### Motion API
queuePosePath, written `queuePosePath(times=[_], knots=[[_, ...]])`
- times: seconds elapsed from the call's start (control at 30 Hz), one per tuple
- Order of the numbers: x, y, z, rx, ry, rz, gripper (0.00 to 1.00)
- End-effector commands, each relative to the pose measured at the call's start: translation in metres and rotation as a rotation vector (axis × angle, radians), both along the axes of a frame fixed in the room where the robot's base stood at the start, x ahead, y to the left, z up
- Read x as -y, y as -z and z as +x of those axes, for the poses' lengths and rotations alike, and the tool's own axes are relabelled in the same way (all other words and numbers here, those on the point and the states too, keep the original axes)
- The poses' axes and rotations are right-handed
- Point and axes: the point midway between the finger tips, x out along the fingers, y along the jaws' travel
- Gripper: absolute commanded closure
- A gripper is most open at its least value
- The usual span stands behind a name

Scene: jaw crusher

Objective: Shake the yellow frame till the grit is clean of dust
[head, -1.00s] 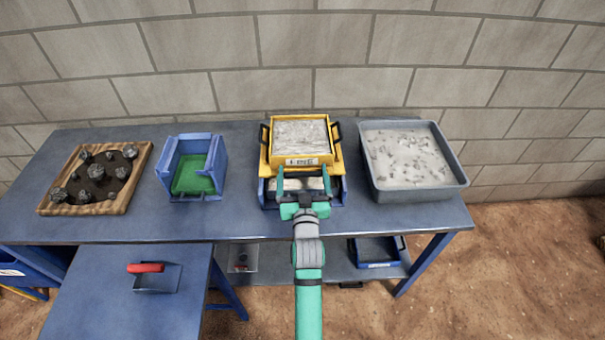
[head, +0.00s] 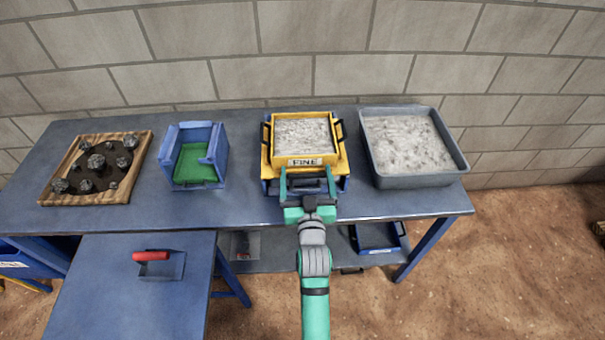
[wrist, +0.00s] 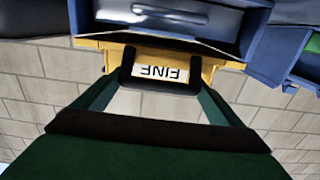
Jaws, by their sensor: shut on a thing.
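The yellow frame (head: 264,160) holds pale grey grit (head: 302,132) with light dust on it. A "FINE" label is on its front and black handles are at its sides. It sits over a blue tray (head: 344,187) on the bench. My gripper (head: 307,178) is at the front of the frame and shut on its black front handle. In the wrist view the "FINE" label (wrist: 160,74) shows upside down between my fingers (wrist: 165,85), with yellow frame edges beside it. The blue tray's inside is mostly hidden in the head view.
A grey tray (head: 425,180) of pale grit stands close right. A blue bin with a green floor (head: 193,165) and a wooden tray (head: 85,200) of dark rocks stand left. A red-handled scoop (head: 152,256) lies on the lower front table. A block wall is behind.

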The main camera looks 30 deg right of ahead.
Motion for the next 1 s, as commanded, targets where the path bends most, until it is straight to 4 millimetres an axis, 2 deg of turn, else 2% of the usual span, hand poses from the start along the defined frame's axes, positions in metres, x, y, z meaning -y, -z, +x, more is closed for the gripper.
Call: queuePosePath(times=[0.03, 0.07, 0.1, 0.47, 0.57, 1.0], knots=[[-0.001, 0.0, 0.001, 0.0, -0.003, 0.003, 0.5], [-0.001, 0.0, 0.001, 0.0, -0.003, 0.003, 0.07], [-0.001, 0.0, 0.001, 0.0, -0.003, 0.002, 0.0], [-0.003, 0.001, -0.005, -0.001, -0.002, 0.0, 0.0], [-0.009, 0.001, -0.015, -0.002, -0.003, 0.001, 0.0], [-0.039, 0.001, -0.079, -0.002, -0.003, 0.001, 0.0]])
